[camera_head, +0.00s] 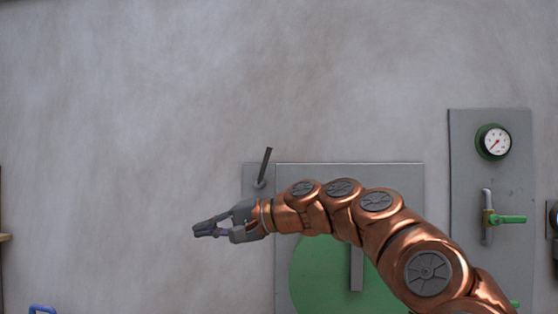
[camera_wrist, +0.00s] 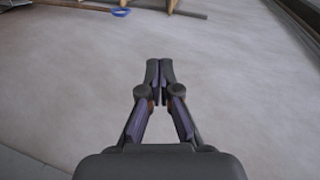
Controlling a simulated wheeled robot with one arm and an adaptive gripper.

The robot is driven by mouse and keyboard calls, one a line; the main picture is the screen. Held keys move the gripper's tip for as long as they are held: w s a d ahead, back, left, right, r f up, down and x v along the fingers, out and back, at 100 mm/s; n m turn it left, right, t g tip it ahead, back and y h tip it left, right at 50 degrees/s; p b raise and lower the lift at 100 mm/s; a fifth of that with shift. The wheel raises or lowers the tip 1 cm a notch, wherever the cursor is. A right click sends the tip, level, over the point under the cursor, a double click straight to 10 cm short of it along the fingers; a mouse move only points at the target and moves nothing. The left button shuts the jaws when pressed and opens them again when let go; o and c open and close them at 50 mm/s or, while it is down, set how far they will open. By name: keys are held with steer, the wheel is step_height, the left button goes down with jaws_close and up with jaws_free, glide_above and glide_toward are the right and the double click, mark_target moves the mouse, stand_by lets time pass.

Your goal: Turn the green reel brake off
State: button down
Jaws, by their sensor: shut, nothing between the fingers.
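A large green reel disc (camera_head: 315,265) is mounted on a grey panel in the head view, partly hidden behind my arm. A dark lever (camera_head: 265,166) sticks up, tilted slightly right, from a small grey plate (camera_head: 253,185) at the panel's upper left. I cannot tell for sure whether this lever is the reel brake. My gripper (camera_head: 196,231) is shut and empty, left of the plate and below the lever, apart from both. In the wrist view my gripper (camera_wrist: 160,64) has its fingertips together over bare grey surface.
A tall grey panel (camera_head: 470,155) at the right carries a round green-rimmed gauge (camera_head: 493,142) and a pipe valve with a green handle (camera_head: 508,219). A blue object (camera_head: 41,309) shows at the lower left. The wall left of the lever is clear.

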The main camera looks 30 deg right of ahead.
steer(key=d+r+m+t+h+p, duration=0.1)
steer(key=d+r+m+t+h, duration=0.3)
steer(key=d, duration=1.1)
steer(key=d+r+m+t+h, duration=0.1)
steer(key=d+r+m+t, duration=0.5)
steer(key=d, duration=0.9)
steer(key=g+p, duration=0.1)
steer(key=p, duration=0.3)
glide_toward(266, 166)
steer(key=shift+w+d+r, duration=1.1)
steer(key=shift+w+r, duration=0.7)
steer(key=shift+w, duration=1.05)
steer(key=shift+w+a+r+n, duration=0.1)
steer(key=shift+w+a+n, duration=0.15)
steer(key=shift+a, duration=0.2)
steer(key=shift+w+a+r+n, duration=0.15)
steer(key=shift+w+a, duration=0.15)
steer(key=shift+a, duration=0.15)
steer(key=shift+s+r, duration=0.1)
steer(key=shift+r, duration=0.05)
